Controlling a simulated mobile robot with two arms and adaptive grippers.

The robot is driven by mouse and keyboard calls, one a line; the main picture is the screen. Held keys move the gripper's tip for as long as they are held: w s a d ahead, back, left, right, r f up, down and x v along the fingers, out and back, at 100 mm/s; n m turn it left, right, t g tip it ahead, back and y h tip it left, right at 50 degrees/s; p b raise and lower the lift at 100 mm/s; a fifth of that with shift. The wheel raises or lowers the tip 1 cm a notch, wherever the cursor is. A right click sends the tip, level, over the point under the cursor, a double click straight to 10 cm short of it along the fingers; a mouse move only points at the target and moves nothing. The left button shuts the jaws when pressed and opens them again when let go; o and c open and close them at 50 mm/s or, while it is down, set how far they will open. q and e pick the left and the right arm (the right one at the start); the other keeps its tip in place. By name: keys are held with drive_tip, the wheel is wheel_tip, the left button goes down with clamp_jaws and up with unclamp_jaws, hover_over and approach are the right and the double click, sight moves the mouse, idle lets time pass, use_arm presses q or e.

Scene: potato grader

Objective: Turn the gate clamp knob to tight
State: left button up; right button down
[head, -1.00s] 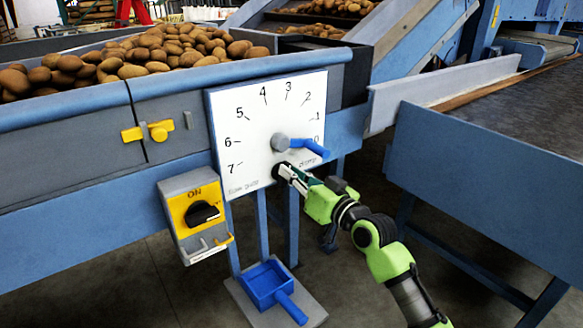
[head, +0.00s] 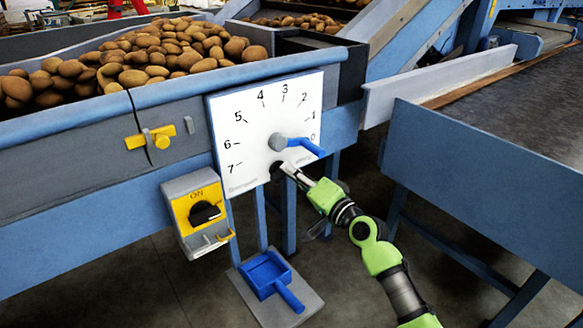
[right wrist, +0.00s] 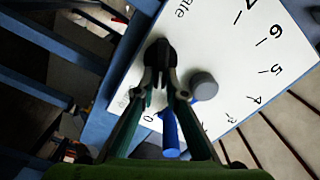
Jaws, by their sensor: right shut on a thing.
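The gate clamp knob (head: 276,171) is a small black knob low on the white dial plate (head: 235,115), below the grey hub. It also shows in the right wrist view (right wrist: 158,50), between the fingertips. My right gripper (head: 287,168) reaches it from the lower right and is shut on it; the fingers (right wrist: 160,82) close around its sides in the wrist view. The fingertips partly hide the knob, and I cannot read its turn from any mark. My left gripper is not in view.
A blue lever (head: 306,146) on a grey hub (head: 278,142) sits just above my right gripper. A dark conveyor (head: 510,130) is at right.

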use_arm(q)
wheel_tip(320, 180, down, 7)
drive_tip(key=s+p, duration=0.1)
drive_tip(key=p, duration=0.1)
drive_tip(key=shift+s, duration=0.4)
use_arm(e)
drive_tip(key=shift+w+d+f+m, duration=0.1)
drive_tip(key=shift+f+m, duration=0.1)
drive_tip(key=shift+m, duration=1.25)
drive_tip(key=shift+f+m, duration=0.2)
drive_tip(key=shift+m, duration=1.25)
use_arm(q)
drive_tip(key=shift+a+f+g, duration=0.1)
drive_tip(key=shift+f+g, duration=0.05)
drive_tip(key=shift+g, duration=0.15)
use_arm(e)
drive_tip(key=c, duration=2.1)
unclamp_jaws()
drive_tip(key=v, duration=1.2)
